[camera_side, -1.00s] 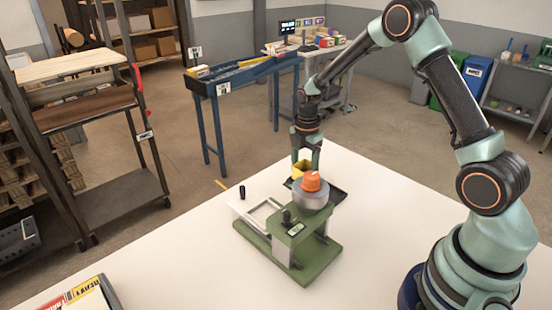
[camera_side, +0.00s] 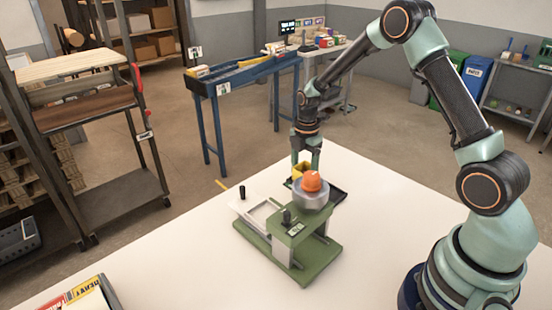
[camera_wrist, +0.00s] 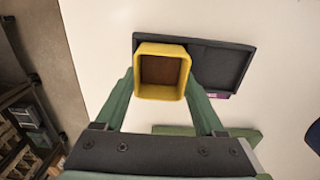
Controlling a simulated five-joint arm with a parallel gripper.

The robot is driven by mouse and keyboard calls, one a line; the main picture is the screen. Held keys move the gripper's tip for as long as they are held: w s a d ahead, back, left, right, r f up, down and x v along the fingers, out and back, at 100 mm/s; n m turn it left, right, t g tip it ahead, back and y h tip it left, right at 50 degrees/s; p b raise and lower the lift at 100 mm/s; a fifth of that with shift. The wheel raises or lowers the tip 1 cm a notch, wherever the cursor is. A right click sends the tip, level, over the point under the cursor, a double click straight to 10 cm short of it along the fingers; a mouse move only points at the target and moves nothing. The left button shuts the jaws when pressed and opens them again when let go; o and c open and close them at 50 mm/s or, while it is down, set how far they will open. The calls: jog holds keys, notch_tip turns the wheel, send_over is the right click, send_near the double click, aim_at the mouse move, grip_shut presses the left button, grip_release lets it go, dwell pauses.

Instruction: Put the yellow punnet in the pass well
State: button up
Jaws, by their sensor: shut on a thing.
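The yellow punnet (camera_wrist: 161,90) is an open square cup with a brown inside bottom. My gripper (camera_wrist: 160,95) is shut on it, with a green finger on each side. In the wrist view the punnet covers the left part of a dark tray (camera_wrist: 222,67). In the side view the punnet (camera_side: 302,169) is upright between my fingers (camera_side: 306,160), behind the orange-topped grey cylinder that partly hides it. I cannot tell whether it touches the tray (camera_side: 338,194). No readable label shows which part is the pass well.
A green fixture (camera_side: 290,262) stands on the white table (camera_side: 190,270) in front of the tray. It carries a grey cylinder with an orange top (camera_side: 312,182), a pale frame (camera_side: 262,213) and black knobs. A box (camera_side: 84,297) lies at the front left. The table's left side is mostly clear.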

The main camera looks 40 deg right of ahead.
jog(key=shift+f, duration=0.15)
dwell(0.4)
jog(key=o, duration=1.3)
jog(key=shift+r, duration=4.05)
